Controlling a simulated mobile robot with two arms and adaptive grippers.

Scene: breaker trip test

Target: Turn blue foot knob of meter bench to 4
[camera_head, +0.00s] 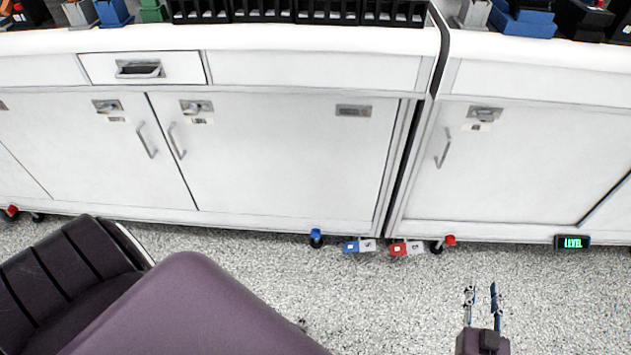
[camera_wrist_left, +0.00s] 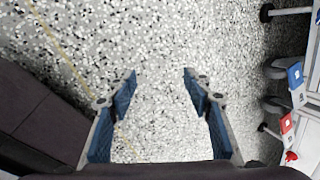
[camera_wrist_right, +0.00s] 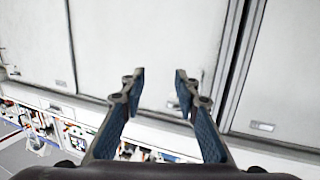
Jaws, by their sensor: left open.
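The blue foot knob (camera_head: 316,234) sits on a black foot under the right end of the left white bench (camera_head: 290,150) in the head view. A blue-and-white tag (camera_head: 351,247) hangs beside it; its number is too small to read. The tag also shows at the right edge of the left wrist view (camera_wrist_left: 295,75). My left gripper (camera_wrist_left: 160,75) is open and empty over the speckled floor; it is hidden in the head view. My right gripper (camera_head: 481,290) is open and empty, pointing at the right bench; it also shows in the right wrist view (camera_wrist_right: 159,75).
A red foot knob (camera_head: 449,240) and a red-and-white tag (camera_head: 400,249) are at the right bench (camera_head: 540,150). Another red knob (camera_head: 12,210) is at far left. A green "LEVEL" display (camera_head: 573,242) is at lower right. Bare floor (camera_head: 390,300) lies before the benches.

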